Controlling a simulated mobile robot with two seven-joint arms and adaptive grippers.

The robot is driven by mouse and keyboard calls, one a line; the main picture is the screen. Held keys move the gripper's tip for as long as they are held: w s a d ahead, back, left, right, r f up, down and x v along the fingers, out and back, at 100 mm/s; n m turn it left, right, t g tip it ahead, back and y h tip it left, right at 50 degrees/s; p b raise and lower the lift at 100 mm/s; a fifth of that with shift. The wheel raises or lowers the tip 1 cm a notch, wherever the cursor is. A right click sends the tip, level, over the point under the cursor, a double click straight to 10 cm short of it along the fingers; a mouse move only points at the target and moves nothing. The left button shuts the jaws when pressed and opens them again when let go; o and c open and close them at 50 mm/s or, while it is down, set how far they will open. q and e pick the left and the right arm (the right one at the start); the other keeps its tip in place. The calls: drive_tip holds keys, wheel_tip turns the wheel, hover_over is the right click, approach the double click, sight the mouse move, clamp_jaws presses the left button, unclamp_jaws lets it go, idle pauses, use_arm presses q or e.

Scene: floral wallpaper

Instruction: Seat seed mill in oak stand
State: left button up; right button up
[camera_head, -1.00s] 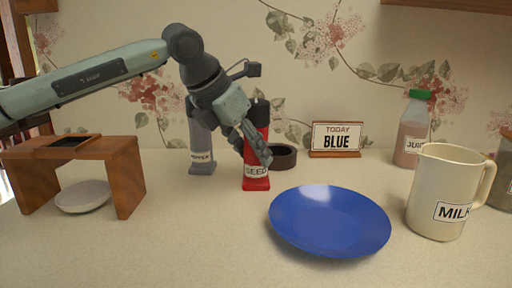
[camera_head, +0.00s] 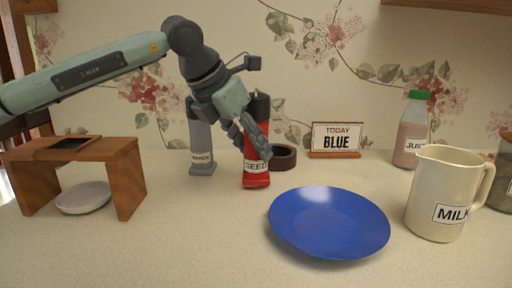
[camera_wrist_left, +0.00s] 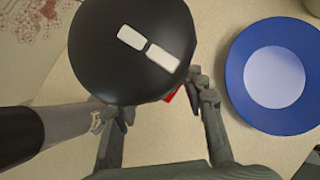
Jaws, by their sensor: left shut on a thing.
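The red seed mill (camera_head: 256,178) with a black top stands upright near the back middle of the counter, its SEED label partly covered. My left gripper (camera_head: 252,140) is shut around its upper body. In the left wrist view the mill's round black top (camera_wrist_left: 110,65) fills the space in front of the fingers (camera_wrist_left: 160,108). The mill's base looks at or just above the counter; I cannot tell which. The oak stand (camera_head: 125,165) is at the left, with a dark square opening in its top. My right gripper is not in view.
A grey pepper mill (camera_head: 201,145) stands just left of the seed mill. A white dish (camera_head: 84,198) sits under the stand. A dark ring (camera_head: 284,158), a TODAY BLUE sign (camera_head: 337,138), a blue plate (camera_head: 329,222), a milk jug (camera_head: 440,190) and a juice bottle (camera_head: 411,130) lie rightward.

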sight(251, 115)
use_arm(q)
drive_tip(key=shift+r, duration=0.4)
drive_tip(key=shift+r+p, duration=1.35)
drive_tip(key=shift+r, duration=1.15)
